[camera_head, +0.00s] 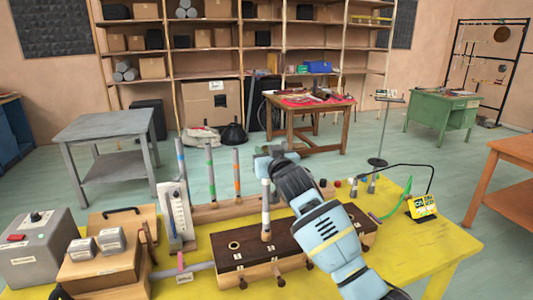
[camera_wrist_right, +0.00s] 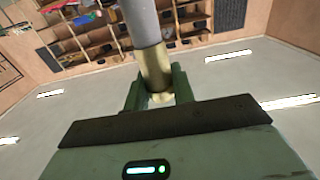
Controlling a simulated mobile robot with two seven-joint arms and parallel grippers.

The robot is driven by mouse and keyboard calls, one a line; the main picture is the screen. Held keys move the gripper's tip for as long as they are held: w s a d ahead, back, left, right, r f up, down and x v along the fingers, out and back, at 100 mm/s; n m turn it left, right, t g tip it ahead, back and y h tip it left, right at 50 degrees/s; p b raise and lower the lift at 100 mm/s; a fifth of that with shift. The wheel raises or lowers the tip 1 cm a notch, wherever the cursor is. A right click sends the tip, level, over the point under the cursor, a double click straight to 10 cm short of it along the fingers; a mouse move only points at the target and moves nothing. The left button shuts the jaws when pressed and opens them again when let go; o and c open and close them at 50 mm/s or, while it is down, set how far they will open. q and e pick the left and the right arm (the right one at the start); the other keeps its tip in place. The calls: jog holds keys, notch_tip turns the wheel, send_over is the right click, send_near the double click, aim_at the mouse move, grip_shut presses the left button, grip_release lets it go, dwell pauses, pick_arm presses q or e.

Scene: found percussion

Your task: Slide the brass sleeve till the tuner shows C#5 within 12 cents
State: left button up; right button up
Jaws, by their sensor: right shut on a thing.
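My right gripper (camera_head: 268,158) is over the yellow workbench, at the top of an upright pale pipe (camera_head: 266,205) on a dark brown wooden block (camera_head: 238,245). In the right wrist view, its green fingers (camera_wrist_right: 158,88) are shut on the brass sleeve (camera_wrist_right: 154,62), a tan-gold collar around a grey tube (camera_wrist_right: 142,22). In the head view the sleeve is hidden or too small to make out. The yellow tuner (camera_head: 422,207) stands at the bench's right side with a small lit display; its reading is too small to tell. My left gripper is not in view.
Several tall pipes with coloured bands, one green-banded (camera_head: 210,165), stand behind the block. A white gauge-like panel (camera_head: 176,212) and a grey box (camera_head: 40,245) are on the left. The bench's right end (camera_head: 440,245) is clear.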

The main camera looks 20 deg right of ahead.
jog(key=o, duration=1)
jog(key=s, duration=0.8)
jog(key=shift+d+p, duration=0.1)
jog(key=shift+p, duration=0.25)
